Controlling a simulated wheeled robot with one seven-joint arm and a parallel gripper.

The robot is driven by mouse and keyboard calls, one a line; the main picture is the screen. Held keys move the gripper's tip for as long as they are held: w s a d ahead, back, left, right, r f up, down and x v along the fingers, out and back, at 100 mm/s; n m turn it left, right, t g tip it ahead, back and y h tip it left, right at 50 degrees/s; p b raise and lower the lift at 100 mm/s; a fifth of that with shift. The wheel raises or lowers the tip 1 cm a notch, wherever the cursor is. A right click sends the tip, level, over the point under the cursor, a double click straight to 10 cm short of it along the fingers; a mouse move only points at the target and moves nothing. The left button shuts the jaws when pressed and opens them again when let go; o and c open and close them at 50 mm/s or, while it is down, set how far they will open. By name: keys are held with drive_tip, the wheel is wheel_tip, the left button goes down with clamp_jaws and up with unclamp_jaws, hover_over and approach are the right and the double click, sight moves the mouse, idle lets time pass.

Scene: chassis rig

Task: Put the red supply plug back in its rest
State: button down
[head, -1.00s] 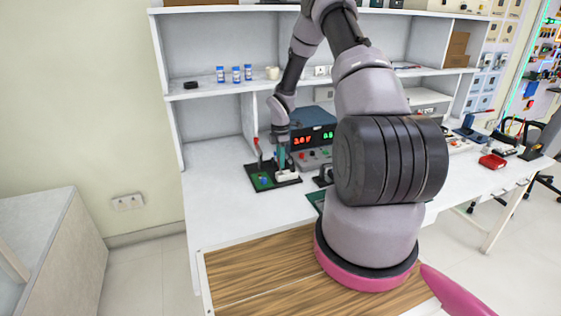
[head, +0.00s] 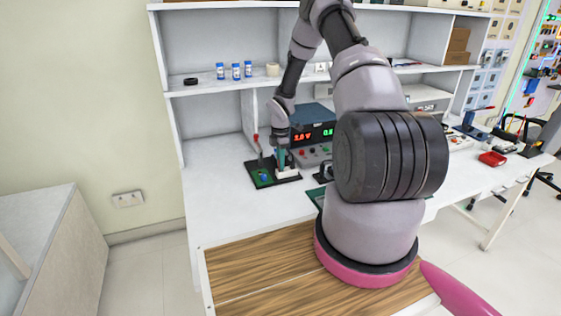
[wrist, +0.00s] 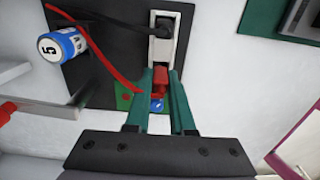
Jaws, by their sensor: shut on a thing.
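The red supply plug (wrist: 160,80) shows between the two green fingers of my gripper (wrist: 162,98) in the wrist view. My gripper is shut on it, with a red cable (wrist: 105,55) running toward it from upper left. Just beyond the plug is a white block (wrist: 154,52) with a dark slot, on a black base (wrist: 110,50). I cannot tell whether the plug touches it. In the head view my gripper (head: 283,158) points down at the black base (head: 253,170), beside the white block (head: 288,174); the plug is hidden there. Which part is the rest is unclear.
A supply unit (head: 313,135) with lit digits stands just behind my gripper. Several small bottles (head: 236,72) stand on the shelf. The bench left of the base is clear.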

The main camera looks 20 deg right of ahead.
drive_tip(key=shift+f, duration=0.5)
drive_tip(key=c, duration=0.7)
unclamp_jaws()
wheel_tip(320, 180, up, 11)
drive_tip(key=shift+f, duration=0.15)
